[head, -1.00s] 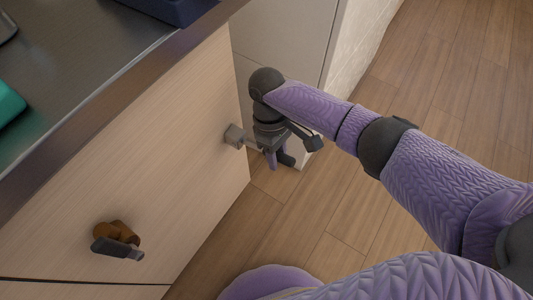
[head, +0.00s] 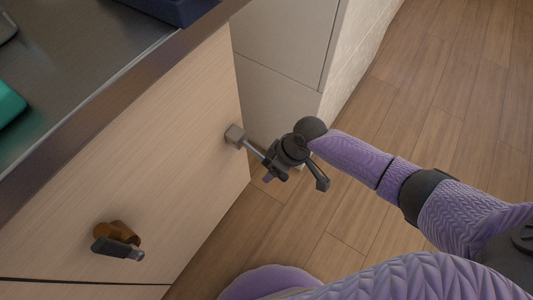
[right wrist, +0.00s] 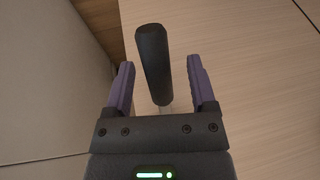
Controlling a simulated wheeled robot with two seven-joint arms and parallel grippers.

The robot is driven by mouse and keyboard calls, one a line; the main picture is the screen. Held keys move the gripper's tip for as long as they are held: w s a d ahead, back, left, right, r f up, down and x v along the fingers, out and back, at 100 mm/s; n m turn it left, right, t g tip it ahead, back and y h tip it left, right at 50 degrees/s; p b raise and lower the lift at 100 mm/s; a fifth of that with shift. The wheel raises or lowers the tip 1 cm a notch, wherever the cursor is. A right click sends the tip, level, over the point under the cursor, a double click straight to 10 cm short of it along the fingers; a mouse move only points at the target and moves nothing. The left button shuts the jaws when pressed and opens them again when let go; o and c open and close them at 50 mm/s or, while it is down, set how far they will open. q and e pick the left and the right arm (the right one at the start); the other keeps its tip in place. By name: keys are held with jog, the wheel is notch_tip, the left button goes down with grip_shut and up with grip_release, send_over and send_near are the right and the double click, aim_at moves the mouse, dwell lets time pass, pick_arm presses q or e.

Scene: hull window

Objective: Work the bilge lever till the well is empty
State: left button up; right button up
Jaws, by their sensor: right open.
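The lever has a square grey mount (head: 235,136) on the side of the pale wood cabinet. A thin metal rod (head: 254,149) slants out from it, down and to the right, to my right gripper (head: 272,172). In the right wrist view the lever's dark, rounded handle (right wrist: 152,62) stands between the two purple fingers of my right gripper (right wrist: 160,85). The fingers are open, with a gap showing on both sides of the handle. The well is not seen. My left gripper is not in view.
A brown round fitting with a dark grey handle (head: 118,240) sticks out of the cabinet face (head: 150,150) at lower left. A dark worktop (head: 90,60) holds a teal object (head: 8,103) and a blue one (head: 170,8). The wood floor (head: 440,130) at right is clear.

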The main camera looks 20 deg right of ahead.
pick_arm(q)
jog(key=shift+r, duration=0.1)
pick_arm(e)
jog(key=shift+r, duration=0.1)
jog(key=p+v, duration=0.3)
jog(key=shift+r, duration=0.25)
jog(key=p+v, duration=0.2)
jog(key=shift+d+r, duration=0.2)
jog(key=shift+r, duration=0.05)
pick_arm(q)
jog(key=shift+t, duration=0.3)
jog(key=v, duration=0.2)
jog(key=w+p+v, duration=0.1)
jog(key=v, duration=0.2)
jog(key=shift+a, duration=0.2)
pick_arm(e)
jog(key=shift+s+d+r, duration=0.15)
jog(key=shift+r, duration=0.15)
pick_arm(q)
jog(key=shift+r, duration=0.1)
